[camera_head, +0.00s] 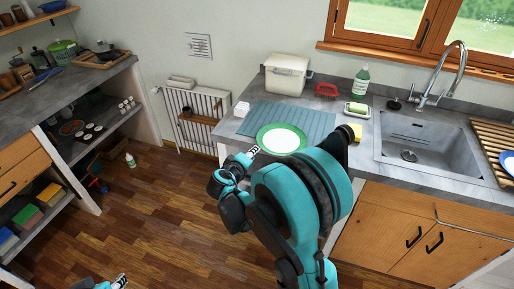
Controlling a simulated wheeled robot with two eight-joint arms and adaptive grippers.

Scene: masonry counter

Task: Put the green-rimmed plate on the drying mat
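The white plate with the green rim (281,139) is at the counter's front edge, face up and roughly level. In the picture it overlaps the front part of the blue-grey ribbed drying mat (308,118). I cannot tell whether it rests on the mat or is just above it. My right gripper (254,151) is at the plate's left front rim, its fingertips close together there; whether they grip the rim is unclear. The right arm hides the counter front to the right. My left gripper (121,281) is low at the bottom left, far from the plate, mostly cut off.
A white bin (287,74), a red item (326,90), a green bottle (361,80) and a soap dish (357,111) stand behind or beside the mat. A yellow sponge (355,131) lies right of it. A white block (241,109) is left. The sink (425,145) is farther right.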

